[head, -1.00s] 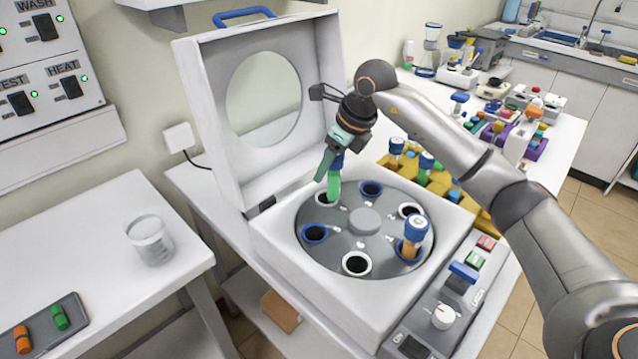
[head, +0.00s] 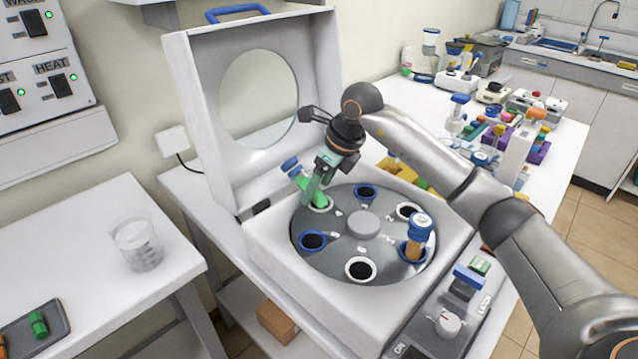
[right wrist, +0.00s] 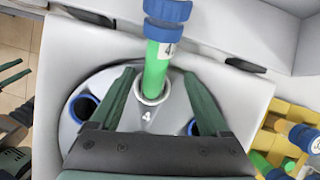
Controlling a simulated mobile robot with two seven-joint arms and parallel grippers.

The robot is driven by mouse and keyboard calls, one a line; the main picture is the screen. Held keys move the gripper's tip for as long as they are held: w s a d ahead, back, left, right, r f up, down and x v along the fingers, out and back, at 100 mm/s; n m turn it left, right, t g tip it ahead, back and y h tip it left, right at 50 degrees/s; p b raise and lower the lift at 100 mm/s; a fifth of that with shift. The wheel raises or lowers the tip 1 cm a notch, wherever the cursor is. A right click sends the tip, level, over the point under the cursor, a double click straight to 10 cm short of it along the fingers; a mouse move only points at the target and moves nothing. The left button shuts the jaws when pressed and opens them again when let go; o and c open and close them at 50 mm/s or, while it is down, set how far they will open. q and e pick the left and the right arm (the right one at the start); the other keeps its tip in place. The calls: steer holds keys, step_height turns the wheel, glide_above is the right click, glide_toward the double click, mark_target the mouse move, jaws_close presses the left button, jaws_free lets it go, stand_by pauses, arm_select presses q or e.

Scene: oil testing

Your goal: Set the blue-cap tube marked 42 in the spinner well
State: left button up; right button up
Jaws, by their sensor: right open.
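A green tube with a blue cap (head: 291,166) stands in a white-rimmed well at the back left of the spinner rotor (head: 330,259), leaning to the left. In the right wrist view the tube (right wrist: 157,68) sits with its lower end inside the ring; its label shows a 4, the rest cut off from sight. My right gripper (head: 316,184) is open, its fingers (right wrist: 160,85) apart on either side of the tube. Dark green finger-like parts at the left edge of the right wrist view look like my left gripper (right wrist: 14,76), only partly seen.
Another blue-capped tube with amber contents (head: 418,238) stands in the rotor's right well. Other wells, blue- and white-rimmed, look empty. The spinner lid (head: 200,120) is raised behind. A yellow rack (head: 405,172) lies behind my right arm. A beaker (head: 137,245) stands on the left table.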

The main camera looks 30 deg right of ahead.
steer(key=v, duration=1.2)
steer(key=shift+r, duration=0.1)
